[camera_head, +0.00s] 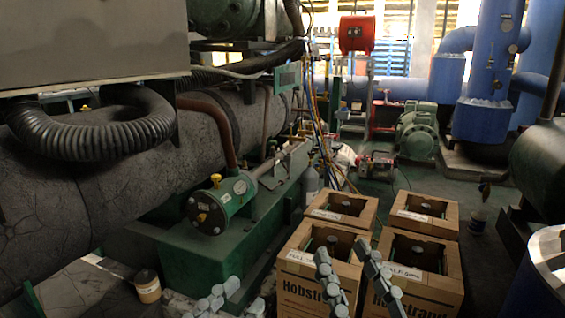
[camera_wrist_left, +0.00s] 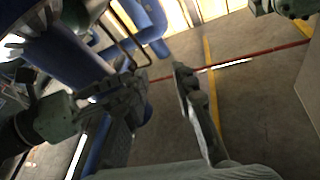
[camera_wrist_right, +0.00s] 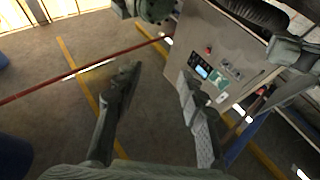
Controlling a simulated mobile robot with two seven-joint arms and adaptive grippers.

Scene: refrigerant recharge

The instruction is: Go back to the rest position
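My left gripper (camera_head: 238,293) shows at the bottom of the head view, in front of the green machine base. In the left wrist view its two fingers (camera_wrist_left: 155,80) are apart with nothing between them. My right gripper (camera_head: 346,255) shows in front of the cardboard boxes, its fingers spread. In the right wrist view its fingers (camera_wrist_right: 158,80) are also apart and empty. Neither gripper visibly touches anything, though in the head view the right one overlaps the front boxes.
Several open cardboard boxes (camera_head: 430,297) stand at the lower middle, with labels on some. A small jar (camera_head: 147,288) stands lower left. A blue drum (camera_head: 545,270) is at right.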

